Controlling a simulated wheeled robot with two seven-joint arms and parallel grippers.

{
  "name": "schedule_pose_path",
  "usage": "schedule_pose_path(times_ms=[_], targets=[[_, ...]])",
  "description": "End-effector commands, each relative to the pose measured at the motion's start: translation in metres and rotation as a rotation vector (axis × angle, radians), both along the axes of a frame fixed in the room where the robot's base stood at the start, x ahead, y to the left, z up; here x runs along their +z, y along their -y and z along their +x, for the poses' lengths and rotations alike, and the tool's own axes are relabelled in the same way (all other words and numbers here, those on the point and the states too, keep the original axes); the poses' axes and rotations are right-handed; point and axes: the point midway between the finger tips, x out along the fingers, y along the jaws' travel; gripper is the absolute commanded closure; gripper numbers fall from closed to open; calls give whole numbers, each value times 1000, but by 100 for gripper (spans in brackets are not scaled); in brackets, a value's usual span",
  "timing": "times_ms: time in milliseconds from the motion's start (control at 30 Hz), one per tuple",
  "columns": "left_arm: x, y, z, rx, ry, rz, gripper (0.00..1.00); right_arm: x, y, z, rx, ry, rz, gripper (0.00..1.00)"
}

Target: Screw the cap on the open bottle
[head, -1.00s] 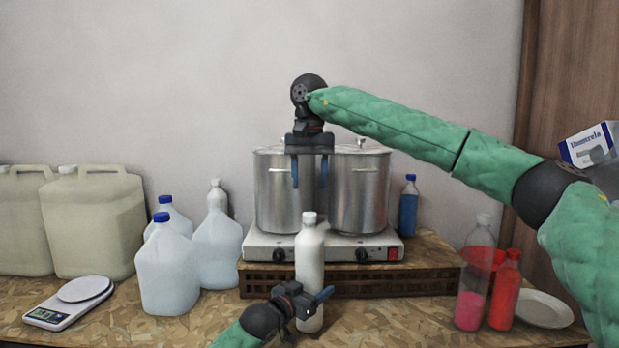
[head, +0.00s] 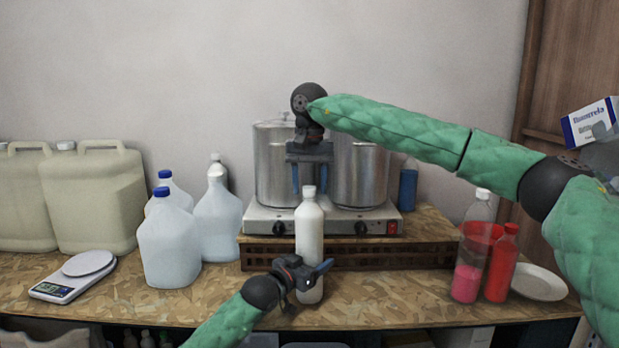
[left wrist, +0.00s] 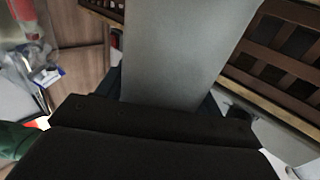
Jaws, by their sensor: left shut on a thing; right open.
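A white bottle (head: 309,228) stands upright at the front middle of the table, and a white cap (head: 309,191) sits on its top. Whether the cap is tight cannot be told. My left gripper (head: 308,277) is shut around the bottle's lower part; the bottle's pale body (left wrist: 185,50) fills the middle of the left wrist view. My right gripper (head: 309,178) is open and empty, its fingers pointing down just above the cap, one on each side in the picture.
Behind the bottle, two steel pots (head: 358,180) stand on a hot plate (head: 262,219) on a wooden crate (head: 420,252). Jugs (head: 168,250) and a scale (head: 75,277) are at left. Red bottles (head: 502,265) and a plate (head: 540,283) are at right.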

Motion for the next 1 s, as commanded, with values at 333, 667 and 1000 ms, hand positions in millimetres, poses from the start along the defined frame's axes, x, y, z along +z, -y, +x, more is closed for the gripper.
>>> schedule_pose_path(times_ms=[333,667,1000], targets=[[0,0,0,0,0,0,98,0,0,0,0,0,0,95],[0,0,0,0,0,0,98,0,0,0,-57,0,0,98],[0,0,0,0,0,0,98,0,0,0,-523,1,0,98]])
